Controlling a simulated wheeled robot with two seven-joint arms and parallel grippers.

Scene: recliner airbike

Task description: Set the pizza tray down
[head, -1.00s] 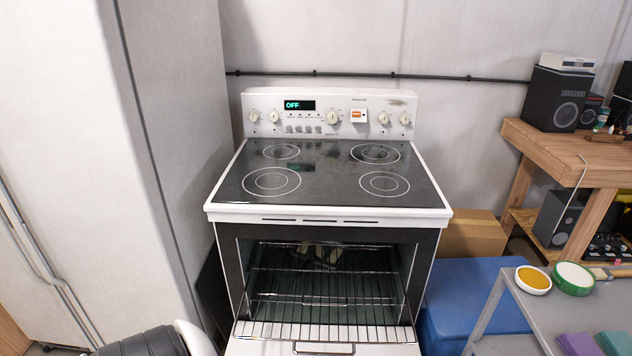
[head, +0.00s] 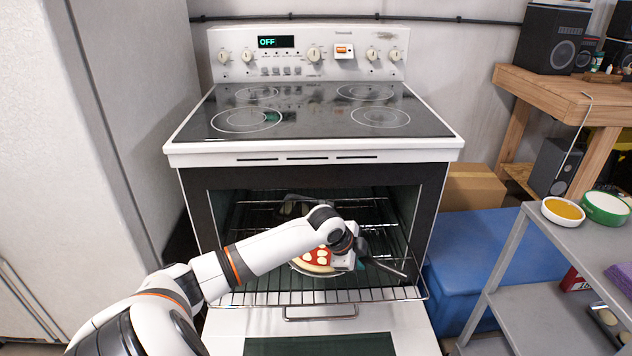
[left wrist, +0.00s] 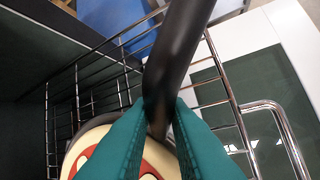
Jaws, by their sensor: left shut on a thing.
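The pizza tray carries a pizza with red and white toppings (head: 316,258) and sits at the open oven's mouth, over the pulled-out wire rack (head: 262,297). I cannot tell whether it touches the rack. My left gripper (head: 360,252) is shut on the tray's dark handle (head: 388,269), which sticks out to the right. In the left wrist view, the teal fingers (left wrist: 162,122) close around the black handle (left wrist: 178,50), with part of the pizza (left wrist: 92,150) below. My arm hides part of the pizza and rack. My right gripper is not in view.
The white oven (head: 310,146) has its door (head: 320,344) folded down and its display reads OFF. A tall pale cabinet (head: 120,130) stands close at the left. A blue box (head: 490,255) and a grey shelf cart (head: 560,245) stand at the right.

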